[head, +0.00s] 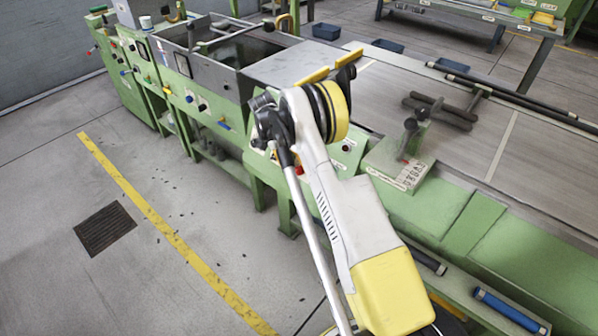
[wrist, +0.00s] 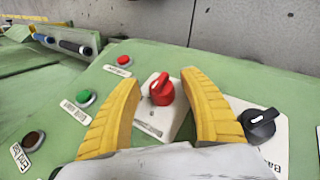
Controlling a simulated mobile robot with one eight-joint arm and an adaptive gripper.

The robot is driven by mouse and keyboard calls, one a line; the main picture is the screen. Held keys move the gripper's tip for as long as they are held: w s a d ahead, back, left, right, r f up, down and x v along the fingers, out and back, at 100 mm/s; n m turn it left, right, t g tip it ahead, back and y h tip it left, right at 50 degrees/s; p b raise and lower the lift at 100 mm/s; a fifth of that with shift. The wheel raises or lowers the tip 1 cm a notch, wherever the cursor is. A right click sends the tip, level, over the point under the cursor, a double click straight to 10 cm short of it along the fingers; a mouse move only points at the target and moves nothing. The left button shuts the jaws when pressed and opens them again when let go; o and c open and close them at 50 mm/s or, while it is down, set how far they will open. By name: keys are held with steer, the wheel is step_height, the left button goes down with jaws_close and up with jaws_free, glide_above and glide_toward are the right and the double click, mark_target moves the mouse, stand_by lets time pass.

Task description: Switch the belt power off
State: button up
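In the wrist view, my gripper (wrist: 172,80) is open, its two yellow fingers on either side of a red rotary knob (wrist: 162,90). The knob sits on a white label plate (wrist: 155,122) on a green panel. Both fingers look apart from the knob; their exact height above the panel is unclear. A black rotary knob (wrist: 258,127) on another white plate is to the right of the right finger, its label only partly readable. In the head view my arm covers part of the panel, and a red control (head: 299,170) shows beside it.
Left of the fingers are a red button (wrist: 124,60), a green button (wrist: 86,97) and a brown button (wrist: 34,138). In the head view, a block with a lever (head: 398,165) stands right of my arm beside the wide belt (head: 450,125). Floor to the left is clear.

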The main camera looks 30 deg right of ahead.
steer(key=shift+r, duration=0.1)
steer(key=v, duration=1.2)
